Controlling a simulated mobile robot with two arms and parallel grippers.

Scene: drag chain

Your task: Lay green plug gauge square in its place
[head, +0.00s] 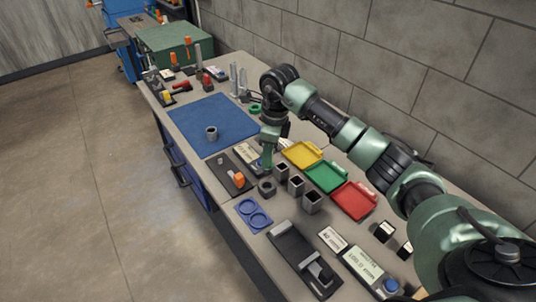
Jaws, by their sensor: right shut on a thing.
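My right gripper (268,150) comes in from the right and points down over the middle of the bench. It is shut on a slim green piece (268,161), which looks like the green plug gauge and hangs roughly upright. Its lower end is close to a dark ring-shaped part (267,187) and a small display unit (248,154); whether it touches anything is too small to tell. A dark tray (226,173) with an orange block lies just left of it. Which spot is the gauge's place is not clear. My left gripper is not in view.
A blue mat (196,115) bears a grey ring (211,133). A blue two-ring holder (253,214) and black fixture (303,259) lie nearer. The wall runs behind.

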